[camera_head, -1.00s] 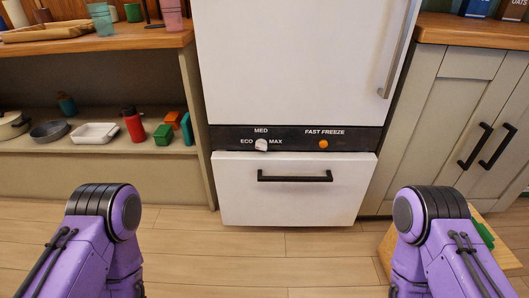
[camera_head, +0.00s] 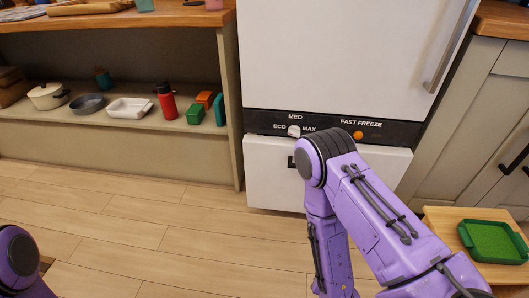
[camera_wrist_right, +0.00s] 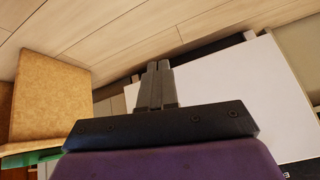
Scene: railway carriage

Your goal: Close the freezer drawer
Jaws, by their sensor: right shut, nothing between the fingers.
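The white freezer drawer (camera_head: 268,182) sits below the dark control panel of the tall white fridge-freezer. My right arm covers much of its front and nearly all of its dark bar handle (camera_head: 291,162). I cannot tell how far the drawer stands out. In the right wrist view my right gripper (camera_wrist_right: 158,68) is shut and empty, with its fingers beside a white panel (camera_wrist_right: 235,95), apparently the drawer front. I cannot tell whether they touch it. My left gripper is out of view; only part of the left arm shows at the lower left.
The control panel (camera_head: 330,128) carries a white dial and an orange button. A wooden stand (camera_head: 440,222) with a green tray (camera_head: 493,240) stands at the right, near the cabinet (camera_head: 480,120). An open shelf (camera_head: 120,125) with pots and containers is at left. The floor (camera_head: 160,225) before it is clear.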

